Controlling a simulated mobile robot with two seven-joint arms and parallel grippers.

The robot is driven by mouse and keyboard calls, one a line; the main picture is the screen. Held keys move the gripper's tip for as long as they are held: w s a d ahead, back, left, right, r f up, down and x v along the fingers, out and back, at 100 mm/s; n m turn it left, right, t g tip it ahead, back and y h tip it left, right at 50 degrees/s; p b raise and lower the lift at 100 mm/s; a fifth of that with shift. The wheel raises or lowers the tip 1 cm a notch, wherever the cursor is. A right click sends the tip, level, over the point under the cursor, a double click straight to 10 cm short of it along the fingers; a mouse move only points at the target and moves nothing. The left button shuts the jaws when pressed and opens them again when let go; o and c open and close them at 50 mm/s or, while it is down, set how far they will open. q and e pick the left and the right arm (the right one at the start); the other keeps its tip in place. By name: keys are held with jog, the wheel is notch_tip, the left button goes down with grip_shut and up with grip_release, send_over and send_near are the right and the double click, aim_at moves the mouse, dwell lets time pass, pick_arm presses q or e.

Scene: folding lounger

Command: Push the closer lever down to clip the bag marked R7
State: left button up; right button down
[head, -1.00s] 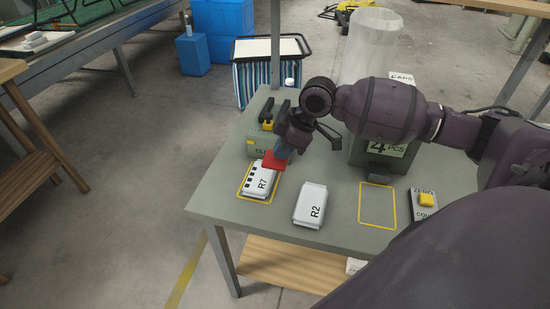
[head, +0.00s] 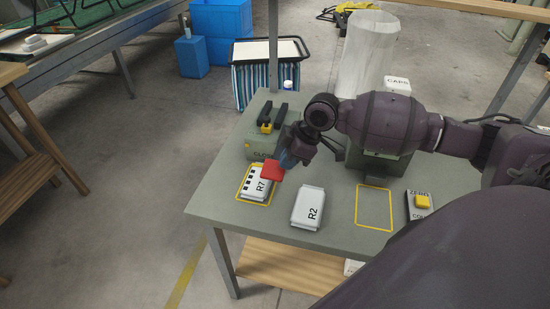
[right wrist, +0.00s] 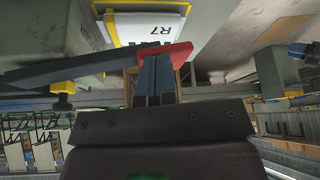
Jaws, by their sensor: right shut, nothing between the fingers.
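The closer (head: 262,145) is a grey-green box at the table's back left, with two black uprights on top. Its grey lever (right wrist: 85,70) crosses the right wrist view and ends in a red grip (right wrist: 166,51); the grip also shows in the head view (head: 271,171), low over the bag's back edge. The white bag marked R7 (head: 258,184) lies flat in a yellow outline, in front of the closer. My right gripper (head: 287,160) is shut and empty, its blue-grey fingertips at the red grip, seemingly touching. My left gripper is not in view.
A white bag marked R2 (head: 309,207) lies right of R7. Farther right are an empty yellow outline (head: 374,207) and a box with a yellow button (head: 423,201). A clear container (head: 369,50) stands behind my right arm.

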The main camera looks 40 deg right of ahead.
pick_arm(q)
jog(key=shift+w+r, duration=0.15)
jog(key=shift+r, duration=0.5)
pick_arm(e)
jog(key=shift+s+d+r, duration=0.15)
jog(key=shift+s+d, duration=0.15)
jog(key=shift+d, duration=0.15)
pick_arm(q)
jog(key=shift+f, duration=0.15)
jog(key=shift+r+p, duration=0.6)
jog(key=shift+p, duration=0.3)
pick_arm(e)
jog(key=v, duration=1)
jog(key=shift+r, duration=0.35)
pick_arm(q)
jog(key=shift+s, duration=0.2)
pick_arm(e)
jog(key=shift+s+d, duration=0.1)
jog(key=shift+d, duration=0.05)
